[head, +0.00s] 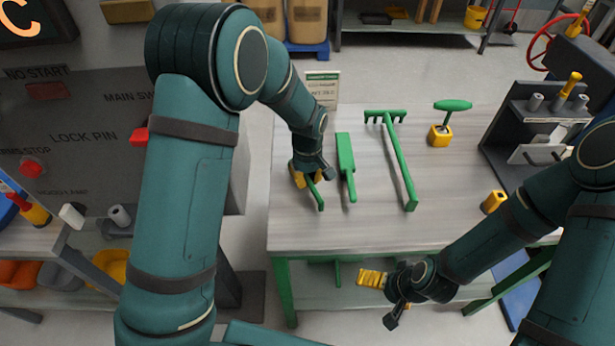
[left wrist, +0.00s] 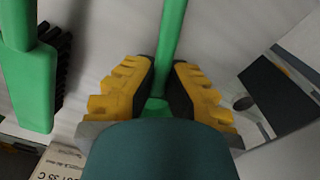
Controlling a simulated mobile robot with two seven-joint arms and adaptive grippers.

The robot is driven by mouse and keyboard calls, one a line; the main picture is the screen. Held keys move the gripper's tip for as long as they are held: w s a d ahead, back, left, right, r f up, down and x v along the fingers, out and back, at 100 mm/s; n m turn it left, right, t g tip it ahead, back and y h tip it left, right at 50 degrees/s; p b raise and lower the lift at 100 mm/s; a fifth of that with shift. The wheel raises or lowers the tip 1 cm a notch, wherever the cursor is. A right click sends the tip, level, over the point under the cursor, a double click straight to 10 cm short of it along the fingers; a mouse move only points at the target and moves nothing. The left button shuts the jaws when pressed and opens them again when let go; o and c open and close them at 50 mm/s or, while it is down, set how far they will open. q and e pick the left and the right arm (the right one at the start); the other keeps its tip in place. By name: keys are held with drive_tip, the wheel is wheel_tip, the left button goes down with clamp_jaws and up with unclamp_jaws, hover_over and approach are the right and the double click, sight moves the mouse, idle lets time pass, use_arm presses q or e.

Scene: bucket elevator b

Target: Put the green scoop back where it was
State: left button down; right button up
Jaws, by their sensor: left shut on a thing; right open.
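The green scoop (head: 319,199) is at the left part of the table, with its green handle pointing toward the table's front. My left gripper (head: 308,180) is shut on it. In the left wrist view, the green handle (left wrist: 172,40) runs between the yellow finger pads of my left gripper (left wrist: 164,88); the scoop's far part is hidden behind the gripper. I cannot tell whether the scoop touches the tabletop. My right gripper (head: 380,298) is open and empty, low in front of the table's front edge.
A green brush (head: 346,160) lies just right of the scoop; its dark bristles show in the left wrist view (left wrist: 62,65). A green rake (head: 398,165) lies further right. A green-handled tool in a yellow block (head: 440,136) stands behind. A small sign (head: 322,88) stands at the back edge.

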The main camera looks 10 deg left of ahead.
use_arm(q)
drive_tip(key=shift+f, duration=0.4)
drive_tip(key=c, duration=1.1)
unclamp_jaws()
drive_tip(key=shift+o, duration=0.2)
drive_tip(key=shift+r, duration=0.1)
